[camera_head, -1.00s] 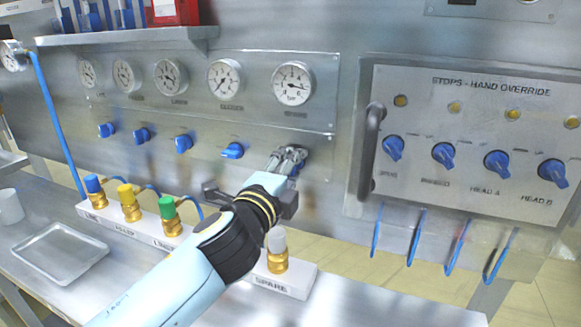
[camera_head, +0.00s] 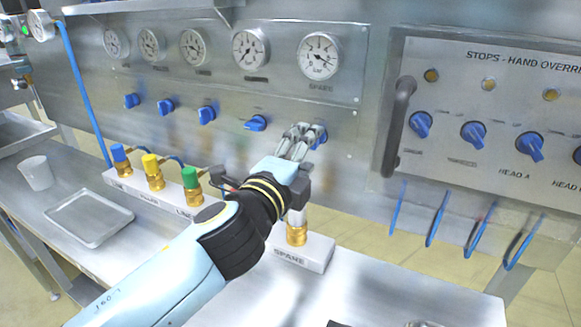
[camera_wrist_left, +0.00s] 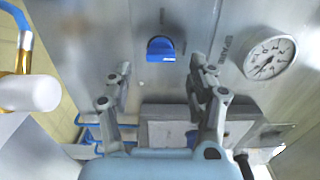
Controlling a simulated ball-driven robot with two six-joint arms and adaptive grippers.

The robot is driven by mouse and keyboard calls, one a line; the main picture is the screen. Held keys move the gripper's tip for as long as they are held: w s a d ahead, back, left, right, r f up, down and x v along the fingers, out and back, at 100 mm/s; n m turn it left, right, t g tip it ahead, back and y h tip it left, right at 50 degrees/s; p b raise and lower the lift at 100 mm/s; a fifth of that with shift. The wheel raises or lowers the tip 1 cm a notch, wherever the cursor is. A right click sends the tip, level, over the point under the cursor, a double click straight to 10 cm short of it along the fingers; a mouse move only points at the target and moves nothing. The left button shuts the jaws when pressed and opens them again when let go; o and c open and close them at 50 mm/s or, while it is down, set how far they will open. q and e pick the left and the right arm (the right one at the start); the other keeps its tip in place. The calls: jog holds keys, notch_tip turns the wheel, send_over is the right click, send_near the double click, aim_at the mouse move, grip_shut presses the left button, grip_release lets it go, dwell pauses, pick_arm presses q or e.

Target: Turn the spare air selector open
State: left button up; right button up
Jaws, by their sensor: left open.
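The spare air selector is a blue knob (camera_head: 318,138) under the rightmost gauge, partly hidden behind my left gripper (camera_head: 303,138) in the head view. In the left wrist view the blue knob (camera_wrist_left: 161,49) shows clearly, with its bar lying across the picture. My left gripper (camera_wrist_left: 160,70) is open, with one finger to each side of the knob's line. The knob appears just beyond the fingertips, and I see no contact. The spare gauge (camera_head: 320,56) is above it in the head view and at the right in the wrist view (camera_wrist_left: 270,57). My right gripper is out of view.
Several similar blue selectors (camera_head: 256,123) run left along the panel. A stops override panel (camera_head: 480,150) with a dark handle (camera_head: 398,127) stands to the right. Below are a spare fitting with a brass base (camera_head: 297,234), other coloured fittings (camera_head: 192,186) and a tray (camera_head: 89,218).

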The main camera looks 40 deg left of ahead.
pick_arm(q)
jog(key=v, duration=0.8)
dwell(0.4)
